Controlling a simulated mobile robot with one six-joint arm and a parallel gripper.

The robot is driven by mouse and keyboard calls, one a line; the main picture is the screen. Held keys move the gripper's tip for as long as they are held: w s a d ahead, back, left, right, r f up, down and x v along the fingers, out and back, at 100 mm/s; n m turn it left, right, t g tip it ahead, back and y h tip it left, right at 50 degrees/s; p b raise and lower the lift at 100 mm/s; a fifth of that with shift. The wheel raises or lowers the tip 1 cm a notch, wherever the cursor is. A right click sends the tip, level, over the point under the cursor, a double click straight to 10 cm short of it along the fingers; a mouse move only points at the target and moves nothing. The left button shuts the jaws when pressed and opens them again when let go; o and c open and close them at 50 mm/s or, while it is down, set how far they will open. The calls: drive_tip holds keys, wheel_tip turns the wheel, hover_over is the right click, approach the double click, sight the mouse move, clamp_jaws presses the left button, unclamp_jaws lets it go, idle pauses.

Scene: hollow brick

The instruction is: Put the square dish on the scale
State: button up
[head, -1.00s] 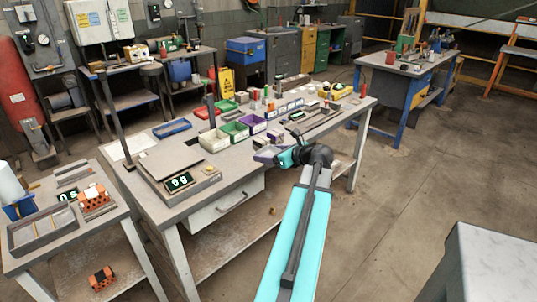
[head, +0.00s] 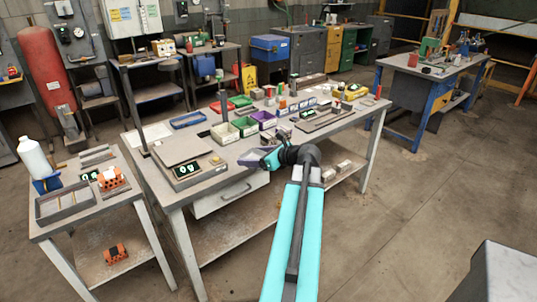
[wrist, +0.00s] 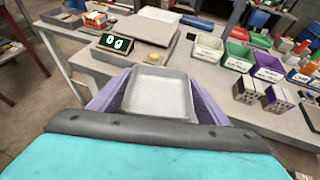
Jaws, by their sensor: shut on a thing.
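The square dish (wrist: 158,92) is a shallow grey tray with a raised rim. In the wrist view it sits level between the purple fingers of my gripper (wrist: 158,105), which is shut on it. In the head view my gripper (head: 256,158) is over the front edge of the main bench, right of the scale. The dish is hard to make out there. The scale (head: 178,150) has a flat grey plate and a green-lit display, at the bench's left end. In the wrist view the scale (wrist: 143,36) stands beyond the dish, its plate empty.
A black post (head: 136,105) rises at the bench's left end. A side table (head: 60,222) at left holds a tray, a bottle and an orange hollow brick (head: 112,179). Bench surface between dish and scale is clear.

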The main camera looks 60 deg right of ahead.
drive_tip(key=w+a+f+n+y+b, duration=0.1)
drive_tip(key=w+a+f+n+y, duration=0.1)
drive_tip(key=w+a, duration=0.5)
drive_tip(key=w+a+f+n+g+y+b, duration=0.1)
drive_tip(key=w+a+f+n+y+b, duration=0.2)
drive_tip(key=a, duration=0.9)
drive_tip(key=w+a+f+n+y, duration=0.1)
drive_tip(key=w+a+f+y, duration=0.1)
drive_tip(key=w+a, duration=0.55)
drive_tip(key=a+f+n+g+y+b, duration=0.1)
drive_tip(key=a+f+n+g+y, duration=0.1)
drive_tip(key=a, duration=1.2)
drive_tip(key=w+a+f+n+g+y+b, duration=0.1)
drive_tip(key=a+f+n+g+y+b, duration=0.1)
drive_tip(key=a, duration=1.2)
drive_tip(key=shift+a+f+n+y+b, duration=0.3)
drive_tip(key=shift+f+n+y, duration=0.2)
drive_tip(key=shift+n, duration=0.3)
drive_tip(key=shift+d, duration=0.1)
